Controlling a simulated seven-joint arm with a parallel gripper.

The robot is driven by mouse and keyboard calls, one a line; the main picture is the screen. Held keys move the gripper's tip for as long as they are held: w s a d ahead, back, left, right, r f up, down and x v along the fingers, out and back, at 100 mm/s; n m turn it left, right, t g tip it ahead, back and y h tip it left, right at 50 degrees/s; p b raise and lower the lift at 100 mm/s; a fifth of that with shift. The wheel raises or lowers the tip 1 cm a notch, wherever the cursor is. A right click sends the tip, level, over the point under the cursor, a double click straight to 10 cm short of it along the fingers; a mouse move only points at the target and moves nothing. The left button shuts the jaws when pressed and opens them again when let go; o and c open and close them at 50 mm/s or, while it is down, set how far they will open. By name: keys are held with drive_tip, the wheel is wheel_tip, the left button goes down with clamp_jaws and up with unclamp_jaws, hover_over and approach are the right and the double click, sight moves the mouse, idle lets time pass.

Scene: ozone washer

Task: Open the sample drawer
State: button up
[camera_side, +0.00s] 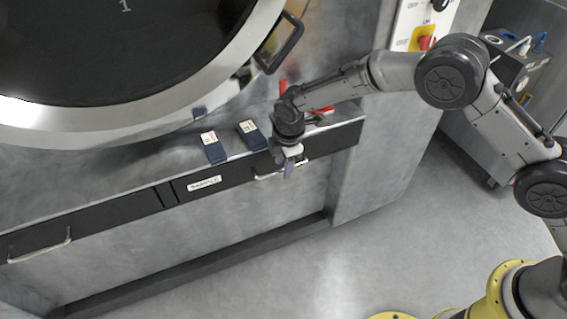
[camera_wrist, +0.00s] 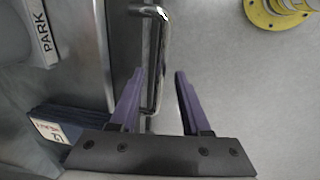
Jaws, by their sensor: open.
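The sample drawer (camera_side: 225,178) is a black front panel with a white "SAMPLE" label, set under the grey ledge, and it looks shut. Its silver bar handle (camera_side: 262,176) is toward the right end of the panel. In the wrist view the handle (camera_wrist: 160,18) runs up and down beside the dark drawer front (camera_wrist: 123,40). My gripper (camera_side: 288,174) is at the handle, fingers pointing down. Its purple fingers (camera_wrist: 159,71) are open, with the handle's lower part between them, closer to the left finger. I cannot tell whether they touch it.
Two dark blue boxes (camera_side: 213,148) (camera_side: 250,135) stand on the ledge just above the drawer. Another black drawer with a handle (camera_side: 40,246) is at the left. The large round door (camera_side: 160,118) is above. The floor (camera_side: 340,265) before the drawer is clear.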

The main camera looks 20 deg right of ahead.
clamp_jaws()
idle(1.4)
